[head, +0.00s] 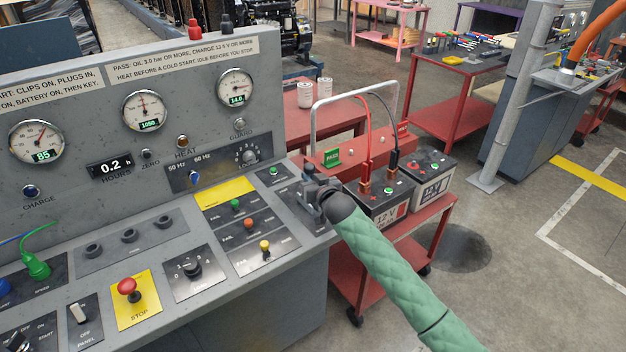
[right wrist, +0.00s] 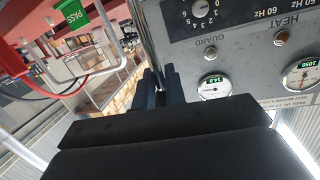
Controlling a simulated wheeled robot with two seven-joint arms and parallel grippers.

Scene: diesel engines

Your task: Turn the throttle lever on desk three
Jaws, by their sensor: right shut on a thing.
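The grey control desk (head: 170,215) fills the left and middle of the head view, with gauges on its upright panel and switches on its sloping top. My right gripper (head: 312,196) is at the right end of the desk top, its green-sleeved arm reaching in from the lower right. In the right wrist view its dark fingers (right wrist: 158,88) are shut around a thin grey rod, which I take to be the throttle lever (right wrist: 157,72). The lever's base and its marks are hidden by the gripper in the head view. My left gripper is not in view.
A red STOP button (head: 127,287), a rotary knob (head: 191,270) and small coloured toggles sit left of my gripper. Open floor lies at the right.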

